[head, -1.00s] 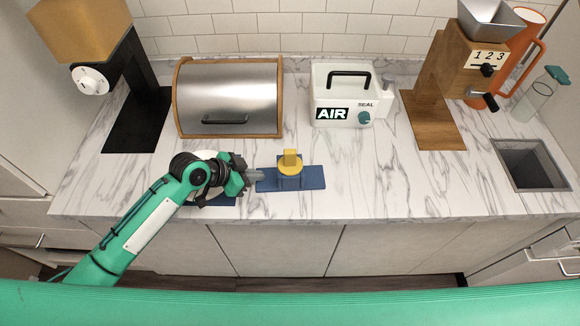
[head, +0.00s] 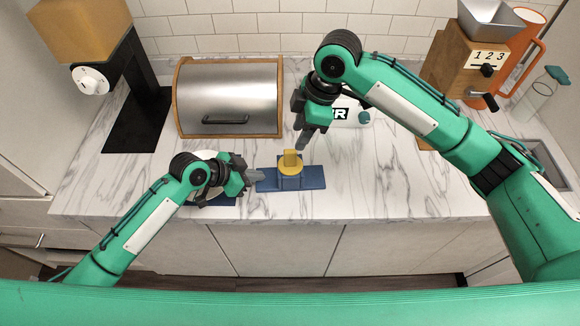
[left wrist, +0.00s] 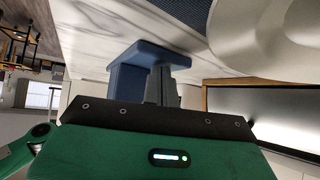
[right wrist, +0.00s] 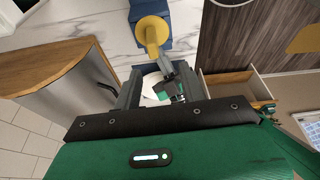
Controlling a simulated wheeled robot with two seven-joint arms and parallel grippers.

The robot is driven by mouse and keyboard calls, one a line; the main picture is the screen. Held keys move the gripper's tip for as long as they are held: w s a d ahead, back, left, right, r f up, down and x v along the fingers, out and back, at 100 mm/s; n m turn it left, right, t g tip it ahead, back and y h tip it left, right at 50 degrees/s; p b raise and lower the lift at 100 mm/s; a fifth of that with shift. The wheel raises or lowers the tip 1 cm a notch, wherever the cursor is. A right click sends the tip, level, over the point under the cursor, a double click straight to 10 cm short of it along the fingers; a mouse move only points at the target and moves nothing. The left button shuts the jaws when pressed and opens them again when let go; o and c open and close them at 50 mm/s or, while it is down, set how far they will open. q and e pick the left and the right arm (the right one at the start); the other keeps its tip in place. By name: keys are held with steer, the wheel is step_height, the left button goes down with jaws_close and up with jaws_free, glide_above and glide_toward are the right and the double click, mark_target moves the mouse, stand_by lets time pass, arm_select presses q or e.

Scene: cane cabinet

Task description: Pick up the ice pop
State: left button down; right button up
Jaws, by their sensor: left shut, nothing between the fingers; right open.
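A yellow piece (head: 290,160) with a round disc and an upright tab, seemingly the ice pop's top, stands in a blue holder (head: 312,178) near the counter's front. Any part below the disc is hidden in the holder. In the right wrist view the yellow piece (right wrist: 151,32) is just beyond my open, empty right gripper (right wrist: 158,84). In the head view my right gripper (head: 301,143) is above and behind the yellow piece, apart from it. My left gripper (head: 258,175) is shut and empty beside the holder's left end; whether they touch is unclear. The left wrist view shows the blue holder (left wrist: 140,56) by its fingers.
A white round dish (head: 207,157) lies on a blue mat, partly behind my left gripper. A silver-fronted bread box (head: 228,95) stands behind. My right arm largely hides the white AIR box (head: 364,117). A wooden grinder (head: 460,62) stands right. Counter between dish and bread box is clear.

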mark_target(291, 152)
steer(key=x, duration=0.6)
steer(key=shift+w+f, duration=0.1)
steer(key=x, duration=0.5)
steer(key=shift+w, duration=0.35)
steer(key=shift+c, duration=0.4)
steer(key=shift+d, duration=0.1)
jaws_close()
